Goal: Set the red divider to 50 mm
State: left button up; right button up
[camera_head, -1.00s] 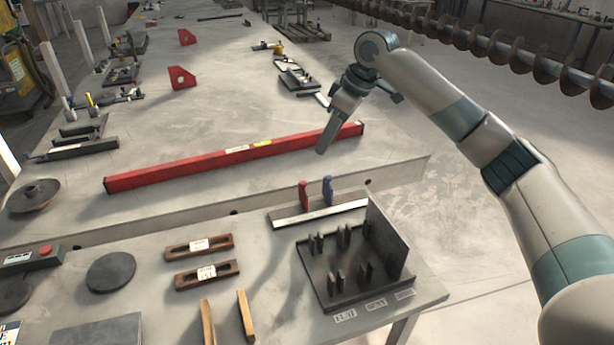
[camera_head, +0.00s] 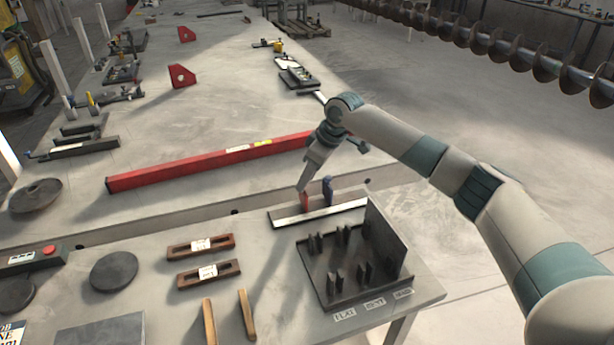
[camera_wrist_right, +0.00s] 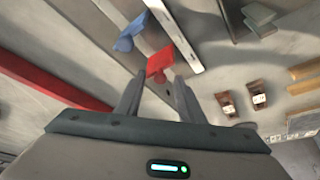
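The red divider (camera_head: 305,201) stands on a pale ruler-like rail (camera_head: 320,214) at the back of the near bench. A blue divider (camera_head: 328,190) stands just right of it on the same rail. My right gripper (camera_head: 301,187) points down right at the red divider and partly hides it. In the right wrist view, the two fingers (camera_wrist_right: 155,88) are apart, with the red divider (camera_wrist_right: 159,63) showing just beyond and between their tips. I cannot tell whether they touch it. The blue divider (camera_wrist_right: 131,33) is further off. Scale marks are unreadable. My left gripper is not in view.
A dark tray (camera_head: 322,287) with upright pegs and a tall side plate (camera_head: 388,240) stands just in front of the rail. A long red beam (camera_head: 200,170) lies behind. Two brown slotted blocks (camera_head: 200,246) lie to the left. The bench between them is clear.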

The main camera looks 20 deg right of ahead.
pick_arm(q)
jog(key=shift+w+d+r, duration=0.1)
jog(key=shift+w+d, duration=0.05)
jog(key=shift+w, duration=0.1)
